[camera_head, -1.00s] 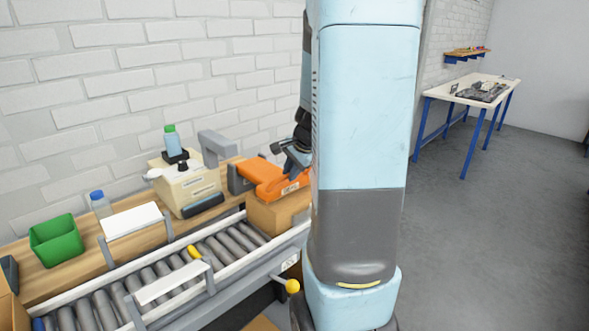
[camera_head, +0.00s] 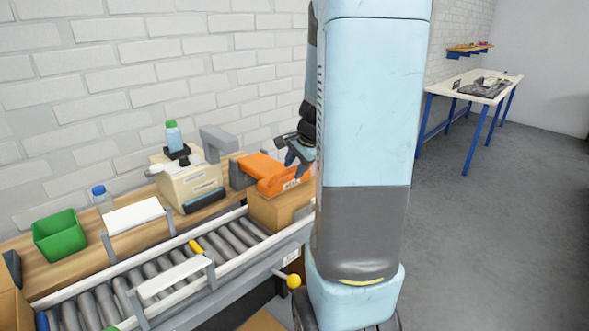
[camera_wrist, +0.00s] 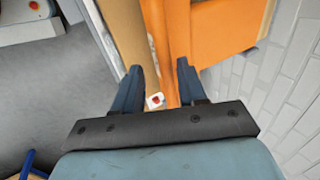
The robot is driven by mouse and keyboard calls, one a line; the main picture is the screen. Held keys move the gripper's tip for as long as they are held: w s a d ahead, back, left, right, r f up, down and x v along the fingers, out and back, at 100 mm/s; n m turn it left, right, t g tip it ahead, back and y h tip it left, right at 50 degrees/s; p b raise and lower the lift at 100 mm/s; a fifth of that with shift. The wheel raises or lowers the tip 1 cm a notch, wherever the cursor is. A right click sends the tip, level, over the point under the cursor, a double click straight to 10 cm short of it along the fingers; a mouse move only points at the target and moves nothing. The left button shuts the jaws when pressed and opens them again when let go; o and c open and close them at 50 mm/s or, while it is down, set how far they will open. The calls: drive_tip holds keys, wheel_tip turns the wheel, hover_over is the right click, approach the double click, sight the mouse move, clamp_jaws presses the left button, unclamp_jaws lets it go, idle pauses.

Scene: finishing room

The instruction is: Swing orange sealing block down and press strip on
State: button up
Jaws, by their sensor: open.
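The orange sealing block (camera_head: 268,173) rests above a brown carton (camera_head: 281,207) at the right end of the roller conveyor. My gripper (camera_head: 290,160) is close to the block's right side, partly hidden by my arm column. In the wrist view the open fingers (camera_wrist: 160,68) are empty. The block (camera_wrist: 225,30) fills the upper middle and right there, and an orange edge passes between the fingertips. The carton's brown surface (camera_wrist: 124,22) shows to its left. I cannot tell whether a finger touches the block. No strip can be told apart from the block.
A beige machine (camera_head: 192,180) with a bottle on top stands left of the block. A green bin (camera_head: 60,236) is farther left. The conveyor rollers (camera_head: 215,246) hold a small yellow item. A yellow-knobbed lever (camera_head: 293,281) juts out in front. A blue-legged table (camera_head: 475,86) stands far right.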

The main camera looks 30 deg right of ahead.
drive_tip(key=v, duration=1.2)
drive_tip(key=shift+s+r, duration=0.2)
drive_tip(key=shift+r, duration=0.15)
drive_tip(key=s+a+r+n, duration=0.2)
drive_tip(key=s+a+n, duration=0.4)
drive_tip(key=a+n, duration=0.2)
drive_tip(key=s+a+r+n, duration=0.2)
drive_tip(key=s+a+n, duration=0.5)
drive_tip(key=a, duration=0.6)
drive_tip(key=shift+s+n+t+h, duration=0.3)
drive_tip(key=shift+n+h, duration=0.1)
drive_tip(key=shift+n, duration=0.2)
drive_tip(key=shift+r, duration=0.15)
drive_tip(key=shift+c, duration=0.5)
